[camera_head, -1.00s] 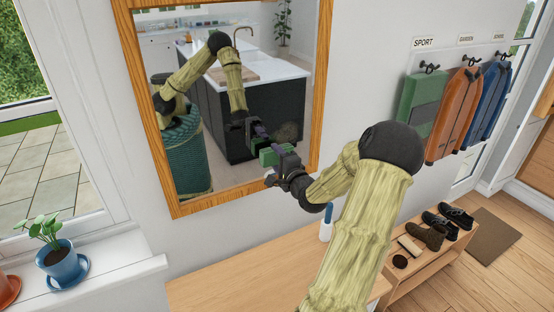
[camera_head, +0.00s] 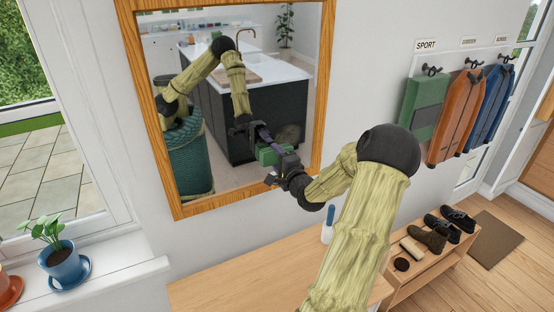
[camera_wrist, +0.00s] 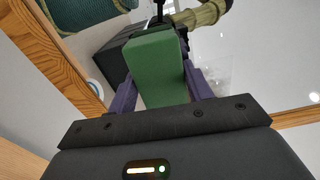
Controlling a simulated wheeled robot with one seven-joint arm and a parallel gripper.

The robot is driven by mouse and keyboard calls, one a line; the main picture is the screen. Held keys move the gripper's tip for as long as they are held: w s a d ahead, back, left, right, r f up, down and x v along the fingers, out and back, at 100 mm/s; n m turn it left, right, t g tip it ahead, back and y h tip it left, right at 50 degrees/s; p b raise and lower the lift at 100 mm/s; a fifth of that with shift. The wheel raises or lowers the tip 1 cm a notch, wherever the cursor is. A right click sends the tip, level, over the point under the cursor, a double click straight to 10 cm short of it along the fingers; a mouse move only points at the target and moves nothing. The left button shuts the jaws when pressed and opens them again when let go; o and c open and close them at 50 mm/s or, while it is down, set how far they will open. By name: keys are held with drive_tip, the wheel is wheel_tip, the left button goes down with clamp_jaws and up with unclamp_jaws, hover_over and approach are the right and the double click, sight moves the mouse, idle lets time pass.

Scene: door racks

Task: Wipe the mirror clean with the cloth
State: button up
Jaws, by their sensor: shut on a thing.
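The mirror (camera_head: 228,110) hangs on the wall in a wooden frame (camera_head: 144,110) and reflects my arm and a kitchen. A greyish, hazy smudge (camera_head: 290,133) shows on its right part; a faint pale patch also shows in the wrist view (camera_wrist: 216,74). My gripper (camera_head: 277,166) is at the mirror's lower right, below the smudge. It is shut on the green cloth (camera_wrist: 158,62), which looks like a thick pad between the purple fingers. In the head view, cloth and reflection run together, so I cannot tell whether the cloth touches the glass.
A wooden table (camera_head: 245,280) stands below the mirror, with a white and blue bottle (camera_head: 327,226) near the wall. A potted plant (camera_head: 60,262) stands on the left sill. Coats (camera_head: 455,115) hang at the right above a shoe rack (camera_head: 425,262).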

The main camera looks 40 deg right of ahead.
sight(299, 145)
drive_tip(key=shift+s+d+p, duration=0.3)
drive_tip(key=shift+d+p, duration=0.1)
drive_tip(key=shift+d, duration=0.45)
drive_tip(key=shift+s+d+p, duration=0.3)
drive_tip(key=shift+d+p, duration=0.05)
drive_tip(key=shift+d, duration=0.5)
drive_tip(key=shift+s+d+p, duration=0.25)
drive_tip(key=shift+d+p, duration=0.1)
drive_tip(key=shift+d, duration=0.5)
drive_tip(key=shift+s+d+p, duration=0.2)
drive_tip(key=shift+d+p, duration=0.15)
drive_tip(key=shift+d, duration=0.45)
drive_tip(key=shift+r, duration=0.1)
drive_tip(key=shift+s+d+r+p, duration=0.1)
drive_tip(key=shift+s+d+p, duration=0.1)
drive_tip(key=shift+d+p, duration=0.4)
drive_tip(key=shift+s+d+f, duration=0.1)
drive_tip(key=shift+s+d, duration=0.15)
drive_tip(key=shift+d, duration=0.35)
drive_tip(key=shift+s+d+f, duration=0.1)
drive_tip(key=shift+s+d, duration=0.1)
drive_tip(key=shift+d, duration=0.4)
drive_tip(key=shift+w+a, duration=0.15)
drive_tip(key=shift+a, duration=0.05)
